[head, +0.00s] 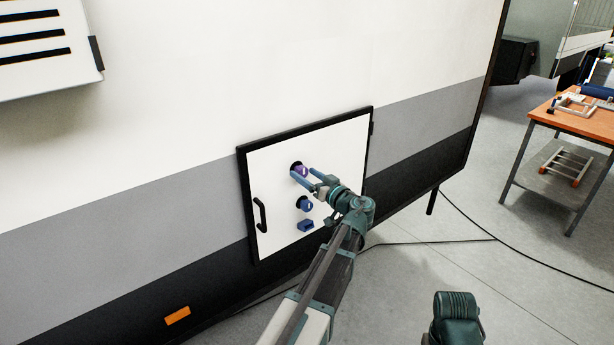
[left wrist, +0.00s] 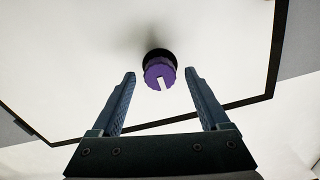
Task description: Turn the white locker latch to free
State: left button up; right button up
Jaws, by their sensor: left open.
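The white locker door (head: 275,205) is set in a black frame low on the caravan wall. My right gripper is not in view.
A black handle (head: 260,215) is at the door's left. An orange-topped workbench (head: 575,118) stands right. Cables (head: 465,220) cross the floor.

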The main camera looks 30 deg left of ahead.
pick_arm(q)
grip_shut()
jog(key=shift+m, duration=0.4)
jog(key=m, duration=0.8)
jog(key=shift+m, duration=0.3)
jog(key=m, duration=0.4)
jog(key=shift+f+m, duration=0.1)
jog(key=shift+m, duration=2.1)
